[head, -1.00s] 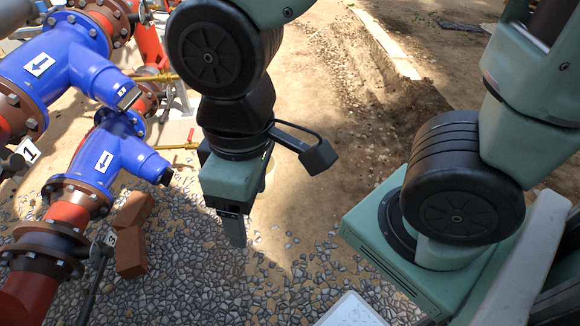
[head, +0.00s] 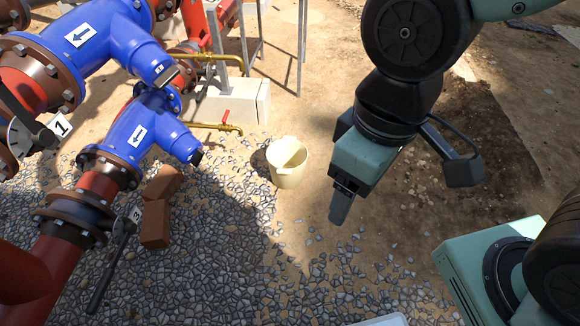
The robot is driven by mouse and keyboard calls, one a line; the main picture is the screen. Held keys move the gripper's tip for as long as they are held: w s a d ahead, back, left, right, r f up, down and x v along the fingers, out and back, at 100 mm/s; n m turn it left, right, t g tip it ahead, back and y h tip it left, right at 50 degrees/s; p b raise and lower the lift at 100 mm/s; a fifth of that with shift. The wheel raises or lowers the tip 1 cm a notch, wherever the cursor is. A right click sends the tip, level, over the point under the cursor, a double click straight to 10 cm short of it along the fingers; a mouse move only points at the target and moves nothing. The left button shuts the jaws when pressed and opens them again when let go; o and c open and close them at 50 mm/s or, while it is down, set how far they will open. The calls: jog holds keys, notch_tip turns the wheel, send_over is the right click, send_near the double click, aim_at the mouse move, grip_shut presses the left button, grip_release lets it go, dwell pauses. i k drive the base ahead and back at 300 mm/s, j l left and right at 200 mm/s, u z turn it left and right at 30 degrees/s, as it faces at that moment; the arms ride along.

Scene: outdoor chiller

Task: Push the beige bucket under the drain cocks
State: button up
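The beige bucket (head: 289,177) stands upright on the ground in the middle of the head view, at the edge between gravel and bare dirt. The upper brass drain cock (head: 228,58) and the lower brass drain cock (head: 222,127), which has a red handle, stick out to the right from the blue pipe fittings. The bucket is to the right of and nearer than the lower cock's outlet. My gripper (head: 341,208) hangs to the right of the bucket, apart from it in the picture. Its fingers are seen edge-on, so their opening cannot be told.
Blue strainers (head: 150,125) on red pipes fill the left side. A concrete block (head: 235,103) with metal legs stands behind the lower cock. Red bricks (head: 156,222) lie under the pipes. A lever (head: 112,262) juts out low on the left. The gravel in front of the bucket is clear.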

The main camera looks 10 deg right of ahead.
aim_at(286, 157)
jog(key=i+l+u, duration=0.1)
jog(key=i+u, duration=0.35)
jog(key=i, duration=1.35)
